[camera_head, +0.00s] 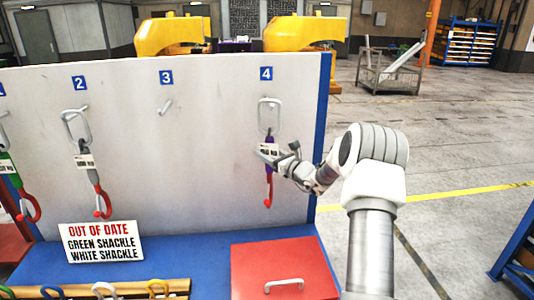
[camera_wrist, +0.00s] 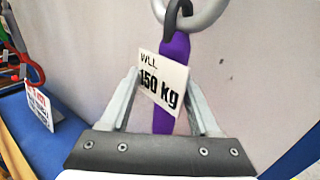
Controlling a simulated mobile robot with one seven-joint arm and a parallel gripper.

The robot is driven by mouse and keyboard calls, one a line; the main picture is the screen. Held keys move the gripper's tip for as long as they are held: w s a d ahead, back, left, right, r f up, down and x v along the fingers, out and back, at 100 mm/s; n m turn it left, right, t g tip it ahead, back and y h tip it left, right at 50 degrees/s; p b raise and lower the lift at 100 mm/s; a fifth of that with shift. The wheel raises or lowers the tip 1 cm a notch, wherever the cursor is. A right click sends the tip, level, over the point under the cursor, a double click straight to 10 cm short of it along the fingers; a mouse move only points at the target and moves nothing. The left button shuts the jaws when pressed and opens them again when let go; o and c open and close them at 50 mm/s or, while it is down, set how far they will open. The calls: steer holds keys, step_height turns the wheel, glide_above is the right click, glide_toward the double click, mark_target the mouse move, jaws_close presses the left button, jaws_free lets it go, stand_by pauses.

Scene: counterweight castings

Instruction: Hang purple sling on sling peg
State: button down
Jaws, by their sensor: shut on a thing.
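The purple sling (camera_wrist: 175,50) hangs from a black link under a grey ring (camera_head: 270,112) at the peg below the number 4 on the panel. In the head view its purple strap (camera_head: 269,185) runs down to a red hook. The ring is at peg 4; I cannot tell whether it is fully over the peg. My gripper (camera_wrist: 163,82) is shut on the purple sling, its fingers either side of the strap. A white tag marked 150 kg hangs in front and hides part of the strap. My gripper also shows in the head view (camera_head: 274,153).
Peg 3 (camera_head: 166,107) is empty. A grey and red sling (camera_head: 95,175) hangs at peg 2, and a green one (camera_head: 10,165) at the left edge. Below are an out-of-date sign (camera_head: 101,243) and a red lidded box (camera_head: 279,265).

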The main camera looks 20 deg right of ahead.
steer(key=shift+r, duration=0.25)
steer(key=shift+c, duration=0.2)
jaws_free()
steer(key=shift+s+f, duration=0.1)
steer(key=shift+f, duration=0.25)
steer(key=b+v, duration=0.3)
steer(key=v, duration=1.4)
steer(key=shift+r, duration=0.2)
